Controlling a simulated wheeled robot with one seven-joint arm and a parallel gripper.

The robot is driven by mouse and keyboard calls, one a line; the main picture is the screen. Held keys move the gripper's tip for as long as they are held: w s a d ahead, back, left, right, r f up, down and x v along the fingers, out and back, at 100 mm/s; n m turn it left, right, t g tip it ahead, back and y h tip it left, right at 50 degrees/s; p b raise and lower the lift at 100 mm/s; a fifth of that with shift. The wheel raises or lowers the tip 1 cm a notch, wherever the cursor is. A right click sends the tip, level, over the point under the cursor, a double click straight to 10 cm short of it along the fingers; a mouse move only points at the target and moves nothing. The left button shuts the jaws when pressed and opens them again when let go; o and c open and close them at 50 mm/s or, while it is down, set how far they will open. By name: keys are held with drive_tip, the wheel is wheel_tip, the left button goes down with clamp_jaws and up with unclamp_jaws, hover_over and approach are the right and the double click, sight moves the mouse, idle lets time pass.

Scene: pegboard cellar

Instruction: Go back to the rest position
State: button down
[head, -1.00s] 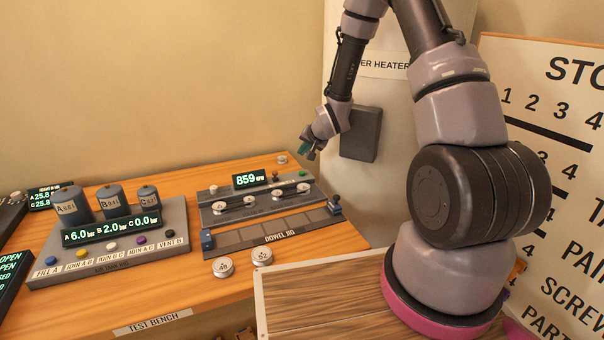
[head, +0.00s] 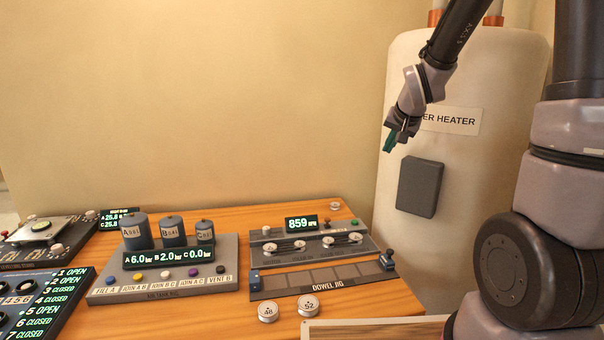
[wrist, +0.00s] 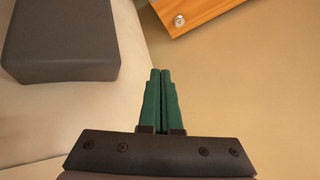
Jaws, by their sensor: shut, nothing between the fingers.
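My gripper (head: 391,146) hangs in the air in front of the left side of the water heater, above and beyond the bench's back right corner. In the wrist view its two green fingers (wrist: 161,75) are together with nothing between them. My arm reaches in from the upper right of the head view.
The white water heater (head: 480,90) carries a dark grey box (head: 419,187). The test bench (head: 215,322) holds a tank panel (head: 200,283), a display reading 859 (head: 301,224), a dowel jig (head: 315,279) and two round weights (head: 268,311), (head: 309,305). Air above the bench is free.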

drive_tip(key=s+r, duration=0.6)
drive_tip(key=s, duration=0.7)
drive_tip(key=s+r+y, duration=0.1)
drive_tip(key=s+r, duration=0.6)
drive_tip(key=s, duration=0.5)
drive_tip(key=shift+s+r+n+g, duration=0.15)
drive_tip(key=shift+s+n+g, duration=0.2)
drive_tip(key=shift+n+g, duration=0.05)
